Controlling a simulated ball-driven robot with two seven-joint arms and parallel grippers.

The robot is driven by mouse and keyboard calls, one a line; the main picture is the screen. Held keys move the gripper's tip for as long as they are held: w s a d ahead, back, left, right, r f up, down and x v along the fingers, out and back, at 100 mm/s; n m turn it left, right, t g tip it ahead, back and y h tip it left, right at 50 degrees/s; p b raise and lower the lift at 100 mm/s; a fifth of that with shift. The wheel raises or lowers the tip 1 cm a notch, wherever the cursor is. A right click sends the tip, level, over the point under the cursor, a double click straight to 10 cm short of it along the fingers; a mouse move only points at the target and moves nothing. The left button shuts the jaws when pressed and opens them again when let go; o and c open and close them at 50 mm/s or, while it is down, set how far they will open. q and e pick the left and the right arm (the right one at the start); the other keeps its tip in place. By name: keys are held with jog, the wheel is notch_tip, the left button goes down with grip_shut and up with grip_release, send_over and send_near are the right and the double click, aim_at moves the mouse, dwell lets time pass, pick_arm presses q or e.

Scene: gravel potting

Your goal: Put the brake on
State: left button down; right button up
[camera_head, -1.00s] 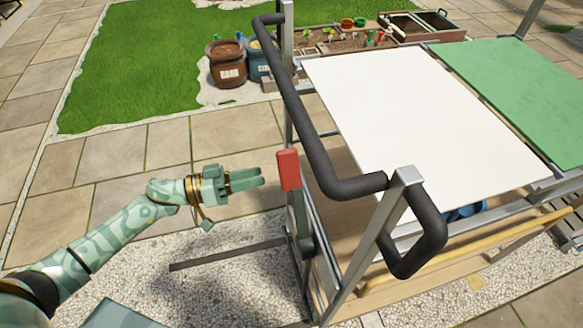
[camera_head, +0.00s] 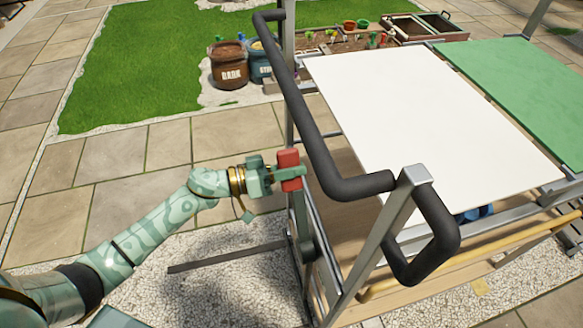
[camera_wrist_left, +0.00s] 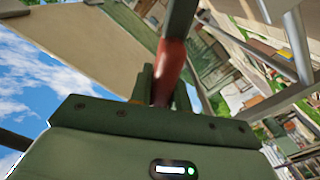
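The brake lever is a grey bar with a red grip (camera_head: 289,158), standing nearly upright at the cart's near left side. My left gripper (camera_head: 290,173) is at the red grip, its fingers reaching across it from the left. In the left wrist view the red grip (camera_wrist_left: 168,65) runs between the two fingers (camera_wrist_left: 164,92). Whether the fingers press on it or stand slightly apart from it cannot be told. The lower lever is partly behind the cart frame. My right gripper is in neither view.
The cart's black push handle (camera_head: 318,160) bends close to the right of the lever. The cart carries a white board (camera_head: 420,110) and a green board (camera_head: 510,85). A dark bar (camera_head: 225,257) lies low over the gravel. Paving left of the cart is clear.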

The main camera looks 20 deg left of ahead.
pick_arm(q)
jog(key=shift+s+d+r+p, duration=0.15)
jog(key=shift+s+r+p, duration=0.2)
jog(key=shift+p, duration=0.2)
jog(key=s+d+r+m+p, duration=0.1)
jog(key=p, duration=0.1)
jog(key=s+d+r+m+p, duration=0.1)
jog(key=s+p, duration=0.1)
jog(key=shift+s+d+r+m, duration=0.15)
jog(key=shift+s+d+m, duration=0.15)
jog(key=shift+m, duration=0.1)
jog(key=s+d+f+m+p, duration=0.3)
jog(key=s+d+m, duration=0.6)
jog(key=s, duration=0.5)
jog(key=shift+s+d+f+p, duration=0.15)
jog(key=shift+s+d+p, duration=0.05)
jog(key=shift+d+p, duration=0.1)
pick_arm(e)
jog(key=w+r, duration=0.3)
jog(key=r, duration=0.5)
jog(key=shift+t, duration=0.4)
pick_arm(q)
jog(key=shift+f, duration=0.1)
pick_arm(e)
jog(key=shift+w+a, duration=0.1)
pick_arm(q)
jog(key=c, duration=1.3)
grip_release()
